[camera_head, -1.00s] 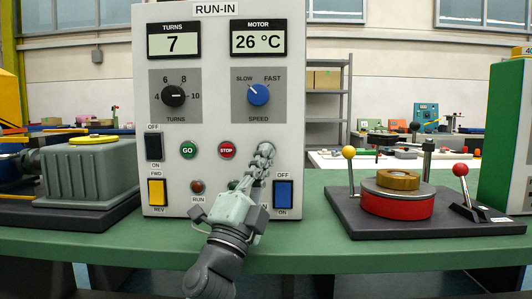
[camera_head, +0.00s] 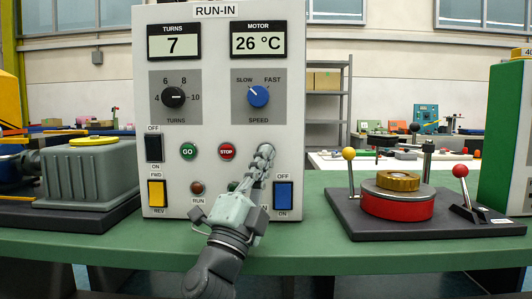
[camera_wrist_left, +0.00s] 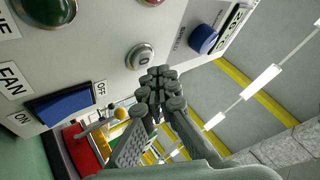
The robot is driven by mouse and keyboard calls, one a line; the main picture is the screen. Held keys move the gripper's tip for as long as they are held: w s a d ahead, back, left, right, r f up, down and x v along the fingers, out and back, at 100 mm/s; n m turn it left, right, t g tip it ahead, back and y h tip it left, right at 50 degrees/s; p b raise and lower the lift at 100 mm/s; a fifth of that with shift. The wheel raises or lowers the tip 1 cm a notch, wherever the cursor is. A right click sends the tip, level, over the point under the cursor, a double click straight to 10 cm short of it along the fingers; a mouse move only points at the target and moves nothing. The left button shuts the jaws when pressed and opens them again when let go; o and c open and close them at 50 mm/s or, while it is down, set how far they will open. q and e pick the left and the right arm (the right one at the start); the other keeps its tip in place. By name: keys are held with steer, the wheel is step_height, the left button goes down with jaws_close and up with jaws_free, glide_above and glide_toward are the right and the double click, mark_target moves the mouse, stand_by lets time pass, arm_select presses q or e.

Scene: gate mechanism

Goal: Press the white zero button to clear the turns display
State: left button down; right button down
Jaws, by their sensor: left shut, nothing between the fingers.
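The run-in panel (camera_head: 218,122) stands upright on the green bench, its turns display (camera_head: 174,42) reading 7. My left gripper (camera_head: 265,152) is shut and empty, its fingertips in front of the panel right of the red STOP button (camera_head: 227,151). In the left wrist view, a pale round button (camera_wrist_left: 140,57) in a metal ring, apparently the white zero button, sits just beside the gripper tips (camera_wrist_left: 161,74). Contact is not visible there. In the head view this button is hidden behind my fingers. My right gripper is not in view.
Near the fingers are the blue rocker switch (camera_head: 283,195), the green GO button (camera_head: 188,151) and the blue speed knob (camera_head: 258,96). A fixture with a red base ring (camera_head: 397,207) and ball-topped levers stands to the right. A grey gearbox (camera_head: 90,172) stands to the left.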

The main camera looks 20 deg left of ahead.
arm_select(q)
steer(key=shift+w, duration=0.15)
steer(key=shift+w+a, duration=0.1)
steer(key=shift+w, duration=0.2)
steer(key=shift+w+a, duration=0.15)
steer(key=shift+w, duration=0.25)
stand_by(0.9)
steer(key=shift+s, duration=0.15)
steer(key=shift+s+d, duration=0.25)
steer(key=shift+s, duration=0.45)
steer(key=shift+s+d+p, duration=0.1)
steer(key=shift+s+d, duration=0.15)
steer(key=shift+s, duration=0.55)
steer(key=shift+s+d+p, duration=0.15)
steer(key=shift+s+d, duration=0.05)
steer(key=shift+s, duration=0.6)
steer(key=shift+s+d+p, duration=0.1)
steer(key=shift+s+d, duration=0.15)
steer(key=shift+s, duration=0.55)
